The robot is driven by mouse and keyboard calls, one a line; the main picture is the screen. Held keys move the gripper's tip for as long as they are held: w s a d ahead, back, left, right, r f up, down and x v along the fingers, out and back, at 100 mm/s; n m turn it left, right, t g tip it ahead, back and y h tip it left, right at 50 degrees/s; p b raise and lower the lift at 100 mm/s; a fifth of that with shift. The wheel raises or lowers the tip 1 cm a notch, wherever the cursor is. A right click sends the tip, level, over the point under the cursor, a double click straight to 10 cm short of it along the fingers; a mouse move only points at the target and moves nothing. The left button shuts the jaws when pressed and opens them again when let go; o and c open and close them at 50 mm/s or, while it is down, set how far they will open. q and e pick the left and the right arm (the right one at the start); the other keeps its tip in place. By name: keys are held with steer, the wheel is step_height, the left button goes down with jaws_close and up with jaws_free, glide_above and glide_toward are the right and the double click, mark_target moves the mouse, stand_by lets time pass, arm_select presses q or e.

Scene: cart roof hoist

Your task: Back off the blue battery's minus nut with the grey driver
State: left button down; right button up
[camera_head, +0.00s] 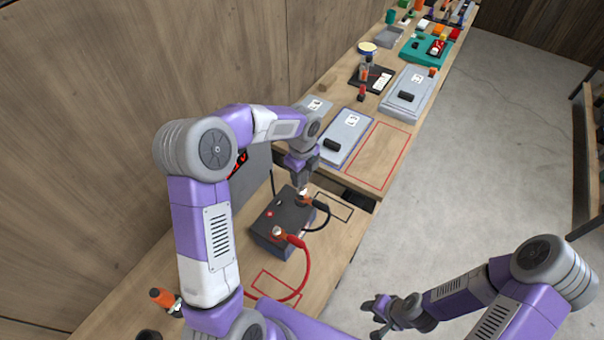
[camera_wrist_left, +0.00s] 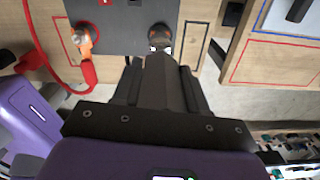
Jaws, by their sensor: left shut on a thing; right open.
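My left gripper (camera_head: 302,182) points down over the black-cable terminal, shut on a dark grey tool that looks like the grey driver (camera_wrist_left: 163,82). In the left wrist view, the tool's end meets or nearly meets the black-cable terminal (camera_wrist_left: 160,38); contact is unclear and the nut is mostly hidden. My right gripper (camera_head: 378,314) is open and empty over the floor.
A red outline (camera_head: 278,288) and a black outline (camera_head: 335,206) are marked on the bench beside the battery. An orange-handled tool (camera_head: 161,297) stands at the near left. A grey panel (camera_head: 346,135) lies on the farther bench. The wall is close on the left; the floor is clear.

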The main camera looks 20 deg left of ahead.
arm_select(q)
steer(key=shift+r+p, duration=1.1)
steer(key=shift+r, duration=2.5)
steer(key=shift+f, duration=0.1)
